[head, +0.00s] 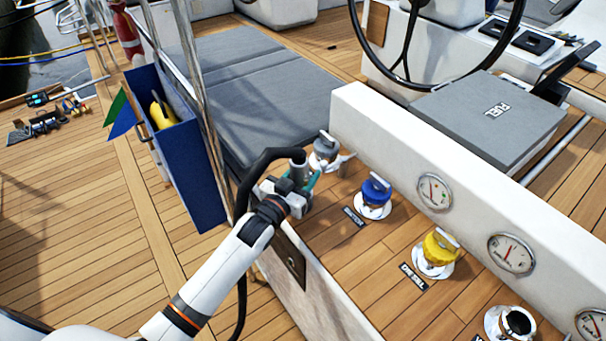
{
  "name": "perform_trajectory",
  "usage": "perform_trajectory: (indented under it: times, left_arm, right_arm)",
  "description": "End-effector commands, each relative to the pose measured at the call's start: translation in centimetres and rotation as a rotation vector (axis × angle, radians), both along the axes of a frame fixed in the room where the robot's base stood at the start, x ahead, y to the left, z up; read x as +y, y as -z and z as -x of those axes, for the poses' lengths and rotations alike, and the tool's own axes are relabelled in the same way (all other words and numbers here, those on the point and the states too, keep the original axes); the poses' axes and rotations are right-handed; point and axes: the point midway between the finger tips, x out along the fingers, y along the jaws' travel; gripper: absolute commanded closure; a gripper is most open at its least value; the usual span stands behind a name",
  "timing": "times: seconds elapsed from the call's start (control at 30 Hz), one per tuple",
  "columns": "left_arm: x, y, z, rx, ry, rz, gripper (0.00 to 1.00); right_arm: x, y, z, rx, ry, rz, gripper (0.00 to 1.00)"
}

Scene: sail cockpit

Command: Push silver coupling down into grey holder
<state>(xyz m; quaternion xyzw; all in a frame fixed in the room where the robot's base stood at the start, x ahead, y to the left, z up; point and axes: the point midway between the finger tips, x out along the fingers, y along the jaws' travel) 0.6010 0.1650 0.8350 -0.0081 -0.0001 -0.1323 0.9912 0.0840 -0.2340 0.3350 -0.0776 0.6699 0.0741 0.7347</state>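The silver coupling (298,160) is at the end of a black hose (262,160) that arcs up and over from the left. It stands roughly upright among the fingers of my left gripper (308,185), which look closed around it. Its lower end is hidden by the gripper. I cannot make out the grey holder for sure; the gripper and arm cover the deck just there. My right gripper is not in view.
A blue-capped fitting (375,190) and a yellow-capped fitting (438,248) stand to the right, before a white wall with gauges (434,192). A blue box (187,160) with a yellow thing inside hangs at the left.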

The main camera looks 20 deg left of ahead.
Motion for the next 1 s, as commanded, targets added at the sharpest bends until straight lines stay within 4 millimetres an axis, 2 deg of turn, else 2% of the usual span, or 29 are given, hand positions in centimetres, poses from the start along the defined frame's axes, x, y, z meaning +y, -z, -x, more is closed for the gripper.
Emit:
perform_trajectory:
  times: [0.37,1.0]
  left_arm:
    - [0.1,0.1,0.5,0.006,-0.001,-0.001,0.51]
    - [1.5,0.0,5.4,0.006,-0.001,-0.001,0.51]
  right_arm:
    - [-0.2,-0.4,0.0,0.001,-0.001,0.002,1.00]
    - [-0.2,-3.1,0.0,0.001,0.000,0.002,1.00]
